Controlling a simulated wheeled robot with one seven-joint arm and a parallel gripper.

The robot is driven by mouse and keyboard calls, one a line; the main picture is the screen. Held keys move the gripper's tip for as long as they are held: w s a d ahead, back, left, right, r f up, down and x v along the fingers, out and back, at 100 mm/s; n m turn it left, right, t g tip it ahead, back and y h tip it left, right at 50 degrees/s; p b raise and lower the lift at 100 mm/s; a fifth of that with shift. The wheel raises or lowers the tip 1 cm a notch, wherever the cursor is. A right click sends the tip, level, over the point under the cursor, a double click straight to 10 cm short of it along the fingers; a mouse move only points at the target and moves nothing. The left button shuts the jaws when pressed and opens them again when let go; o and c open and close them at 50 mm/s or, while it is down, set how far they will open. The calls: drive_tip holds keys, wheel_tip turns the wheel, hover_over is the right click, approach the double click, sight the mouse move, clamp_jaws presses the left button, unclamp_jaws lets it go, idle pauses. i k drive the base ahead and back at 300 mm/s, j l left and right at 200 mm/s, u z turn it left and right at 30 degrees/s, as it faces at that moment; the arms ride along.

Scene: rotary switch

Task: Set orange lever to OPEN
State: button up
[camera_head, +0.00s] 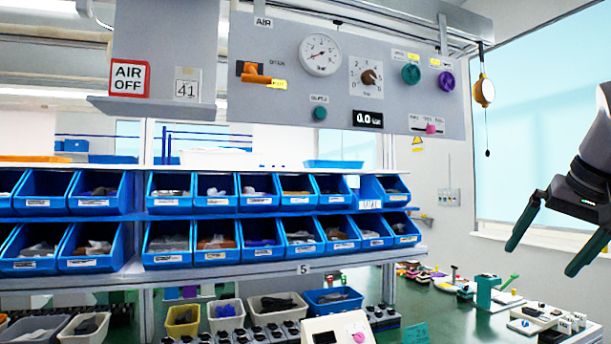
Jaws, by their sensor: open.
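The orange lever (256,79) sits on the left part of the grey overhead panel (285,105). Its handle lies nearly horizontal and points right, towards a small yellow label (276,84) too small to read surely. Another small label stands above the handle. My gripper (540,245) is at the right edge of the view, open and empty, its two dark green fingers pointing down and left. It is far to the right of the lever and lower than it. Nothing hides the lever.
The panel also carries a pressure gauge (320,54), a rotary knob (369,77), a green knob (411,74), a purple knob (446,81) and a display (368,119). Blue bins (165,244) fill the shelves below. A yellow hanging device (484,92) is between panel and gripper.

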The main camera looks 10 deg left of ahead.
sight(251, 67)
drive_tip(key=u, duration=1.4)
